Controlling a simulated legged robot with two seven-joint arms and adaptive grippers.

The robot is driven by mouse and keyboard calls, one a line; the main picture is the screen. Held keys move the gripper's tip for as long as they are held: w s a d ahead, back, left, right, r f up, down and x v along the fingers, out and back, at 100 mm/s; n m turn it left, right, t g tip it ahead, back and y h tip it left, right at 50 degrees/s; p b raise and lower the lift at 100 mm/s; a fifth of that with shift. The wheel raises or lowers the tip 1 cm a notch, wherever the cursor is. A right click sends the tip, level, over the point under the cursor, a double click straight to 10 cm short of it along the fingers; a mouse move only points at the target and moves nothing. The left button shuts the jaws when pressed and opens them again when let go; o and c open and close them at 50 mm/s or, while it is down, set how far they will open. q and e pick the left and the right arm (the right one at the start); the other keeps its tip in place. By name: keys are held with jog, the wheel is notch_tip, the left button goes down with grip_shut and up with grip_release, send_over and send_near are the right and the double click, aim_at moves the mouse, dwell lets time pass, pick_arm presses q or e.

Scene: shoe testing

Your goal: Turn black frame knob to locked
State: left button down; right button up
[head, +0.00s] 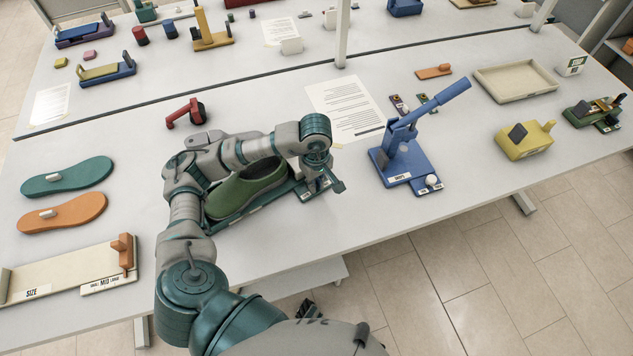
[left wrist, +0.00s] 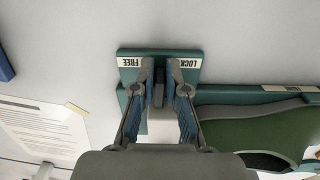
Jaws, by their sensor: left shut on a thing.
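The teal frame (head: 270,204) lies on the table with a green shoe (head: 245,190) on it. In the left wrist view, its end plate (left wrist: 160,54) carries a FREE label (left wrist: 130,62) at left and a LOCK label (left wrist: 188,63) at right. My left gripper (left wrist: 160,76) is at this plate, its fingers pointing between the labels. It is shut on the dark frame knob (left wrist: 158,94), which shows between the fingers. The fingers hide much of the knob, so I cannot tell its exact setting.
A blue lever press (head: 408,155) stands right of the frame, and a printed sheet (head: 347,108) lies behind. A red clamp (head: 187,113) is behind my left arm. Teal (head: 66,177) and orange insoles (head: 62,213) lie at left. The table's front edge is close to the frame.

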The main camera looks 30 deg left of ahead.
pick_arm(q)
jog(key=shift+f, duration=0.15)
jog(key=c, duration=1.2)
grip_release()
jog(key=shift+a, duration=0.15)
notch_tip(320, 180, up, 12)
